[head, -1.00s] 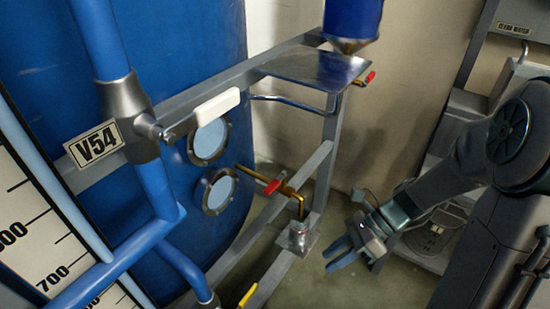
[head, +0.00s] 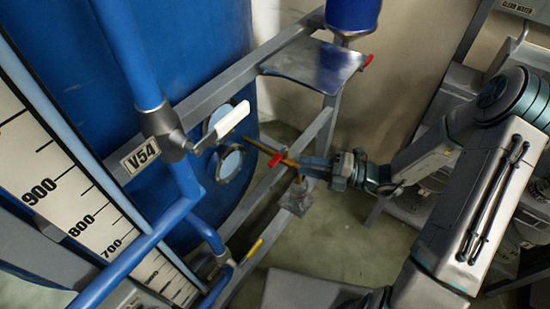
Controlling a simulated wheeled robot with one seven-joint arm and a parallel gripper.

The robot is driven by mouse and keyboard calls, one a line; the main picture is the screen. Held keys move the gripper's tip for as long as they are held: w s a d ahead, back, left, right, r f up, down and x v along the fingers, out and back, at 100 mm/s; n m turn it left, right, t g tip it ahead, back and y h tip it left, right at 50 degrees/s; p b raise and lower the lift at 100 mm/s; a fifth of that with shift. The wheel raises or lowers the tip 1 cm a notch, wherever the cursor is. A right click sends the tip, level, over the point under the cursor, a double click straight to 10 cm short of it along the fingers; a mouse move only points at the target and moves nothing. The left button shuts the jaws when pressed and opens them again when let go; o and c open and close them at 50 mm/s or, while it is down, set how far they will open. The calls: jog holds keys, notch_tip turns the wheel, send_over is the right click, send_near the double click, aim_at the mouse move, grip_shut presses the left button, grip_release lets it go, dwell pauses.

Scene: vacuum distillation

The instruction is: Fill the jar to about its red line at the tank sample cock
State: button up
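The sample cock is a brass pipe (head: 258,146) with a red handle (head: 278,160), coming off the blue tank (head: 60,60). Its spout turns down over a small metal shelf (head: 297,204). What seems to be the clear jar (head: 298,188) stands on that shelf under the spout. It is small and blurred, and I cannot make out its red line or its level.
A grey frame (head: 300,150) runs along the tank. A metal plate (head: 310,62) with a blue vessel (head: 352,12) above it is at the upper middle. Floor (head: 345,235) is clear below the shelf.

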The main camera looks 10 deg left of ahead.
aim_at(278, 162)
jog(key=a, duration=0.9)
jog(key=shift+a, duration=0.2)
grip_shut()
